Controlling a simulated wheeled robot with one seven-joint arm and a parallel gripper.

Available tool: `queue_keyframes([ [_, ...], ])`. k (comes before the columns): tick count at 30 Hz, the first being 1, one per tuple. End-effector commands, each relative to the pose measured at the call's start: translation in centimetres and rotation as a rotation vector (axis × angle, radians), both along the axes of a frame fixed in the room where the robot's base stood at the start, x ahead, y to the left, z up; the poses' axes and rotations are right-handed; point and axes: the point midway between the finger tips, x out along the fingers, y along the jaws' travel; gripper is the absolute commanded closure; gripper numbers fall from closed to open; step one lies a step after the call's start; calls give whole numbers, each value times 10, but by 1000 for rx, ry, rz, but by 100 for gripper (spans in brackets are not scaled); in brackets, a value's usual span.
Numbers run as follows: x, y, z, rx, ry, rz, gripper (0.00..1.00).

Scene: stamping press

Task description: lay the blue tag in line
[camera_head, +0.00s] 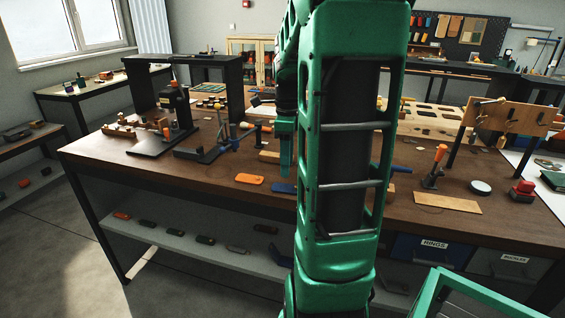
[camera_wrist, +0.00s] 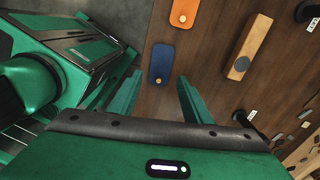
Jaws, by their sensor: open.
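The blue tag (camera_wrist: 161,63) lies flat on the brown bench top near its front edge, with a brass-coloured dot at one end. In the wrist view it is just beyond my gripper (camera_wrist: 160,82), ahead of the gap between the fingers. My gripper is open and empty. In the head view the blue tag (camera_head: 283,188) is partly hidden by my arm, and my gripper (camera_head: 286,165) is above and behind it. An orange tag (camera_head: 249,179) lies to its left; in the wrist view the orange tag (camera_wrist: 184,12) is farther up, roughly parallel and slightly offset.
A wooden block with a dark round inset (camera_wrist: 250,48) lies to the right of the tags in the wrist view. Bare bench top lies left of the orange tag.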

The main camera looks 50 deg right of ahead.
Motion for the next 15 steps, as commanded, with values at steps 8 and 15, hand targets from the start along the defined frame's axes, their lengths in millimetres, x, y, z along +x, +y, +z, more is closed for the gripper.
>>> queue_keyframes([
  [8, 1, -1, -10, 2, 0, -20, 55],
  [15, 1, -1, -36, 3, 1, -19, 55],
])
